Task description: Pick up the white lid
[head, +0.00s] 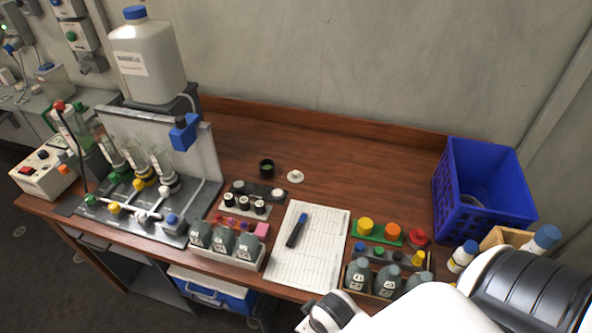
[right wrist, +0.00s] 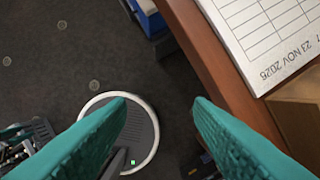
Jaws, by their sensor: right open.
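The white lid (head: 295,176) is a small round disc with a raised middle. It lies on the wooden bench top, just right of a small open black jar (head: 267,168), in the middle of the head view. My right gripper (right wrist: 160,108) shows two teal fingers spread apart with nothing between them. In the right wrist view it is over the floor in front of the bench edge, well away from the lid. My right arm fills the lower right of the head view, and its fingers do not show there. The lid is not in the right wrist view. My left gripper is not seen.
Between the front edge and the lid are a sheet with a marker (head: 297,227), a dark vial rack (head: 258,190) and grey bottles (head: 223,240). Glassware stands left. A blue crate (head: 452,196) and coloured caps (head: 392,231) are right. The bench behind the lid is clear.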

